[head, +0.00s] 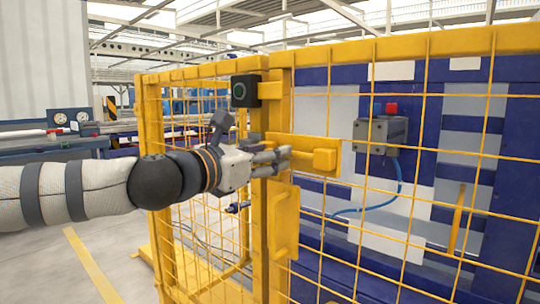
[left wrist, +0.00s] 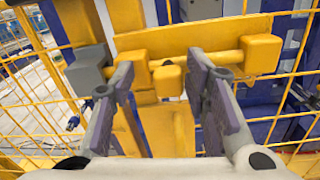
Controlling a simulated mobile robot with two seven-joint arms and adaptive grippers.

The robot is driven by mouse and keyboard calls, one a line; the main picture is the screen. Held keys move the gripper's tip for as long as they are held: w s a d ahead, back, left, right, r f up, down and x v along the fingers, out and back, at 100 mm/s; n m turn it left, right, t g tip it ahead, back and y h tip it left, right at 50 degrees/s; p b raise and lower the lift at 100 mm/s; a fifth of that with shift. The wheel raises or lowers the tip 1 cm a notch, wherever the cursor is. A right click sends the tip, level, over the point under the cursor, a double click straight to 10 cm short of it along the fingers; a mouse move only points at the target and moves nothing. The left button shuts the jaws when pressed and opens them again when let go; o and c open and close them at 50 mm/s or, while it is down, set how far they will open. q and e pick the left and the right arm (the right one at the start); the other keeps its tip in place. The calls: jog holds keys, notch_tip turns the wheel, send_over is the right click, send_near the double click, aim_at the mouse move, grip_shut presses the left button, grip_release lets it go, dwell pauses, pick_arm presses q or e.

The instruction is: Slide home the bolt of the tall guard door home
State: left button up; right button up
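The tall guard door (head: 430,165) is a yellow frame with wire mesh, on the right in the head view. Its bolt is a yellow rod (left wrist: 225,58) across a yellow plate (left wrist: 190,38) in the left wrist view. A square yellow knob (left wrist: 167,80) sits on the rod, with a yellow block (left wrist: 260,54) at its right end and a grey block (left wrist: 88,70) at its left. My left gripper (head: 283,158) is at the bolt; its fingers (left wrist: 162,85) stand apart on either side of the knob, with gaps visible. The left finger partly hides the rod's end near the grey block. My right gripper is out of view.
A yellow pull handle (head: 284,222) is below the bolt. A grey box with a red button (head: 380,134) stands behind the mesh. Free floor (head: 60,265) lies at the lower left.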

pick_arm(q)
jog(key=shift+s, duration=0.15)
jog(key=v, duration=1.1)
jog(key=shift+s+a, duration=0.2)
jog(key=shift+s, duration=0.1)
